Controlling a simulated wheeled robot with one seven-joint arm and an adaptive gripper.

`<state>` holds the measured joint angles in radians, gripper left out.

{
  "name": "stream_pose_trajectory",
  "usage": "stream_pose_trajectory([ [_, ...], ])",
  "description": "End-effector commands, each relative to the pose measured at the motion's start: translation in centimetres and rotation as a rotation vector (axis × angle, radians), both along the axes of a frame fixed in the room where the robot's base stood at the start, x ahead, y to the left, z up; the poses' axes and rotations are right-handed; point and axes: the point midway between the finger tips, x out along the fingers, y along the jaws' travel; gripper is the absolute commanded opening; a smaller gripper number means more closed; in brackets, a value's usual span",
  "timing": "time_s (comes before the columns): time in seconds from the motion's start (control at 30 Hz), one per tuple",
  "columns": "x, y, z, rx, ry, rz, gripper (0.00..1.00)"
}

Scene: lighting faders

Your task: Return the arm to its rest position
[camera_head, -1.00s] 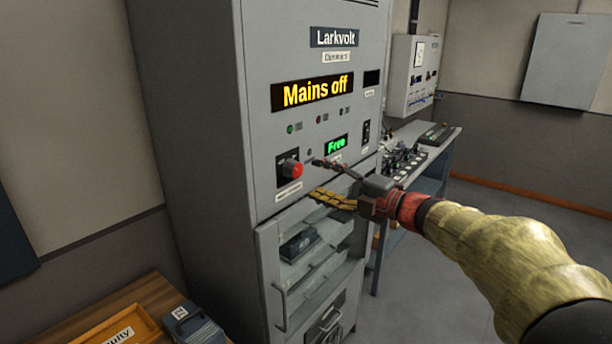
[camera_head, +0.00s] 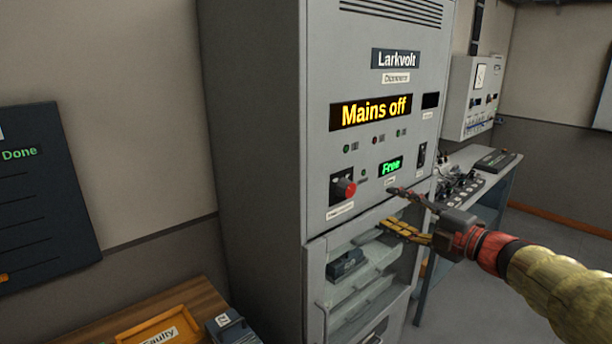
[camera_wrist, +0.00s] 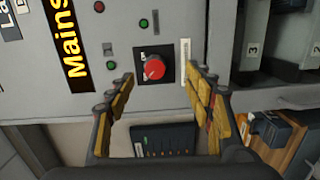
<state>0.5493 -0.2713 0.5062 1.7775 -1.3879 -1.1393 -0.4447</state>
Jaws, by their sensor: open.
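My gripper (camera_head: 408,212) is open and empty in front of the grey Larkvolt cabinet (camera_head: 262,130), reaching in from the right. In the wrist view, its two yellow-padded fingers (camera_wrist: 166,85) stand wide apart. The red rotary knob (camera_wrist: 154,68) appears between and beyond the fingertips there. The knob also shows in the head view (camera_head: 345,187), left of my gripper and apart from it. The cabinet's display (camera_head: 371,111) reads "Mains off" and a small green display (camera_head: 390,166) reads "Free".
Below the panel is a clear-fronted bay (camera_head: 345,285) with a handle. A wooden table at lower left holds an orange "Faulty" tray (camera_head: 150,322) and a dark module (camera_head: 228,326). A dark board (camera_head: 40,195) showing "Done" hangs on the left wall. A bench (camera_head: 505,178) stands behind my arm.

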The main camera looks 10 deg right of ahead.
Motion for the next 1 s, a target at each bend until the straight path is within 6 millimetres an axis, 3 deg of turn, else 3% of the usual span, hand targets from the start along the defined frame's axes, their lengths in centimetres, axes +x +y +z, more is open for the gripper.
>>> stream_pose_trajectory([
  [0.13, 2.4, -5.9, -2.2, 0.097, 0.099, -0.257, 0.53],
  [0.23, 2.6, -11.1, -4.3, 0.209, 0.182, -0.486, 0.53],
  [0.3, 1.6, -14.3, -5.7, 0.294, 0.238, -0.643, 0.53],
  [0.4, -0.9, -17.5, -7.7, 0.426, 0.320, -0.848, 0.53],
  [0.5, -4.4, -18.9, -10.0, 0.561, 0.411, -1.035, 0.53],
  [0.67, -11.5, -17.5, -14.2, 0.789, 0.590, -1.285, 0.53],
  [0.77, -16.7, -14.2, -17.0, 0.925, 0.734, -1.409, 0.53],
  [1.0, -27.3, -3.0, -21.0, 1.134, 1.086, -1.529, 0.53],
])
